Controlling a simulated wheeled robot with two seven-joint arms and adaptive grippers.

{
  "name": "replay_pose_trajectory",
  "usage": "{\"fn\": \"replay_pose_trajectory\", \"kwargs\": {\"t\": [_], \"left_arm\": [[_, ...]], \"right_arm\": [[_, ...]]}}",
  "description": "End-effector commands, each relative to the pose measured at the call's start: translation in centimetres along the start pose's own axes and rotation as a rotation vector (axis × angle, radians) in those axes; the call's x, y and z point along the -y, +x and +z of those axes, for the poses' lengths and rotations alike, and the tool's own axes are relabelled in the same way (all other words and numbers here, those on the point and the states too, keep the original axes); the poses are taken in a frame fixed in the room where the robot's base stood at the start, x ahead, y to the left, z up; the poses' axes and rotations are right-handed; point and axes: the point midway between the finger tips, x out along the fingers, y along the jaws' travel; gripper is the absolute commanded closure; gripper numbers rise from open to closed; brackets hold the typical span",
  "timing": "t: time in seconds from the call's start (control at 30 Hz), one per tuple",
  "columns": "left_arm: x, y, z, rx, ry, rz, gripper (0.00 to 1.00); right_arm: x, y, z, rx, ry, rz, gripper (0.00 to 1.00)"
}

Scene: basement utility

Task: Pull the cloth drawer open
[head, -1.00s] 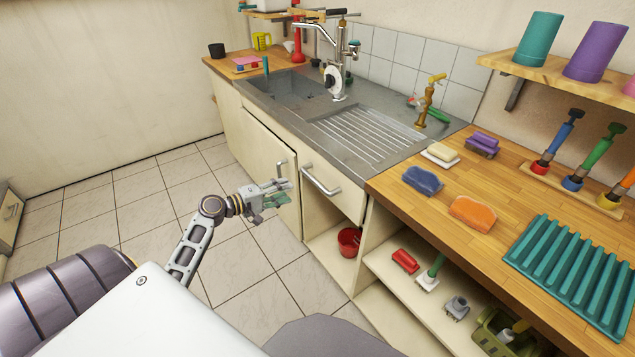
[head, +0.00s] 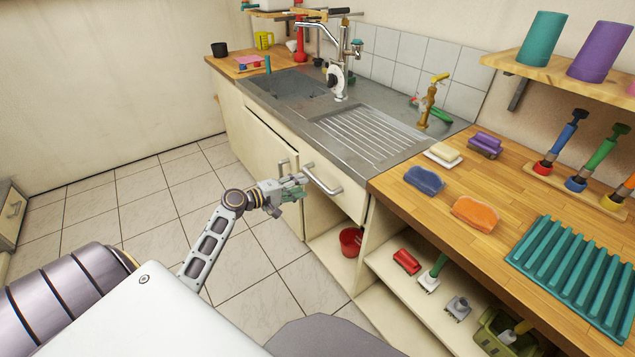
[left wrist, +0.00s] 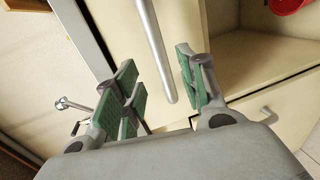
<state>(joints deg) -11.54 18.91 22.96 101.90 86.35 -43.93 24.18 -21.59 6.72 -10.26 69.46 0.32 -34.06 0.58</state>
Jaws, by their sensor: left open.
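The cloth drawer (head: 334,191) is the pale front under the draining board, and it looks shut. Its metal bar handle (head: 322,180) runs along the front. My left gripper (head: 302,186) is open and close beside the left end of this handle. In the left wrist view the bar handle (left wrist: 155,50) runs down into the gap between the green-padded fingers of my left gripper (left wrist: 165,88). No finger visibly presses on the bar. I cannot tell how deep the bar sits between them. My right gripper is not in view.
A cupboard door (head: 262,150) with its own handle (head: 283,170) is left of the drawer. Below the drawer is an open compartment with a red bucket (head: 350,241). The steel sink top (head: 300,123) overhangs above. The tiled floor (head: 150,225) on the left is clear.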

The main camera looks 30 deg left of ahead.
Motion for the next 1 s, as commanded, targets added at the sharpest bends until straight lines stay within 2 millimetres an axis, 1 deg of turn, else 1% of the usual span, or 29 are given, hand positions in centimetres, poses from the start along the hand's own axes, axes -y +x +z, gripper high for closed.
{"fn": "replay_pose_trajectory", "kwargs": {"t": [0.17, 0.53, 0.8, 1.0], "left_arm": [[0.0, 1.8, 0.0, 0.001, -0.001, 0.001, 0.59], [0.0, 5.2, 0.0, 0.001, 0.0, 0.0, 0.59], [0.0, 7.3, 0.0, 0.0, -0.001, 0.001, 0.59], [0.1, 8.1, 0.0, 0.0, 0.0, -0.001, 0.59]], "right_arm": [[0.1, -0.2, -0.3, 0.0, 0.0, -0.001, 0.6], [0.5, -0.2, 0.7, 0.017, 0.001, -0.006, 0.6], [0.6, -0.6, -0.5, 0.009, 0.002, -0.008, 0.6], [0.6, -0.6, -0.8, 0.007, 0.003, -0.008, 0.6]]}}
